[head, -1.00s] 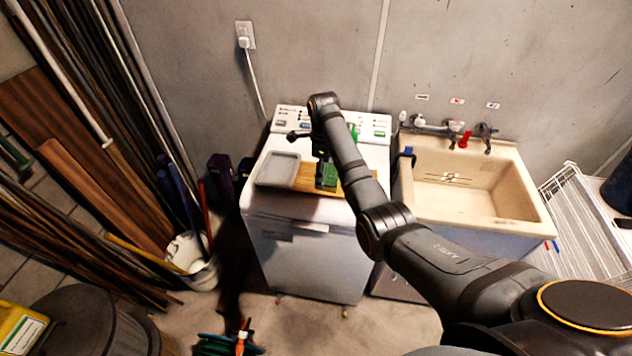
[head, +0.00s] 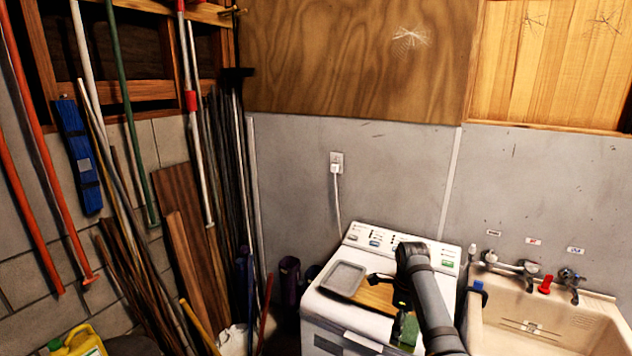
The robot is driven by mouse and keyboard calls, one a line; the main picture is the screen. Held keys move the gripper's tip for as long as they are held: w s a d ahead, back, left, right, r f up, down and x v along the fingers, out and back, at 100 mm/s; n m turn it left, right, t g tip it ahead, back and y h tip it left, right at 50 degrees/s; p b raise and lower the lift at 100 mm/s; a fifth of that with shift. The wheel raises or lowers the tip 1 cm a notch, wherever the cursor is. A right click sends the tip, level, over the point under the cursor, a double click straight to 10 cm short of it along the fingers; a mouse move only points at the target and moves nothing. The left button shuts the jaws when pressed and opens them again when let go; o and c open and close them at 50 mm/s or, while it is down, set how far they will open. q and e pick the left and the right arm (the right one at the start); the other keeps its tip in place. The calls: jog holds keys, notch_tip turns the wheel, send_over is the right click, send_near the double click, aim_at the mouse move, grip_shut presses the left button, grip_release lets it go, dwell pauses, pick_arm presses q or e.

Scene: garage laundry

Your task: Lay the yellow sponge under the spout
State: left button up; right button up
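I cannot clearly make out a yellow sponge. A green block (head: 405,330) shows at the front of the wooden board (head: 376,295), just below my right gripper (head: 401,303). My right arm comes in from the bottom and hides part of the block and the fingers, so I cannot tell whether they grip it. The tap and its spout (head: 518,267) are on the wall side of the beige sink (head: 600,325) at the right. A red piece (head: 545,284) stands beside the tap. My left gripper is not in view.
The board and a grey tray (head: 344,278) lie on the white washing machine (head: 335,310). A blue item (head: 478,287) hangs on the sink's left rim. Poles and planks (head: 190,260) lean at the left. The visible part of the basin looks empty.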

jog(key=shift+s+f+b, duration=0.5)
jog(key=shift+f+b, duration=0.25)
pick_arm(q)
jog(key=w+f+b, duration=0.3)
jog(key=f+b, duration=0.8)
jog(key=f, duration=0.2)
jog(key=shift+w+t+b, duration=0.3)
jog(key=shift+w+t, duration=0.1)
pick_arm(e)
notch_tip(320, 180, down, 12)
jog(key=w, duration=0.1)
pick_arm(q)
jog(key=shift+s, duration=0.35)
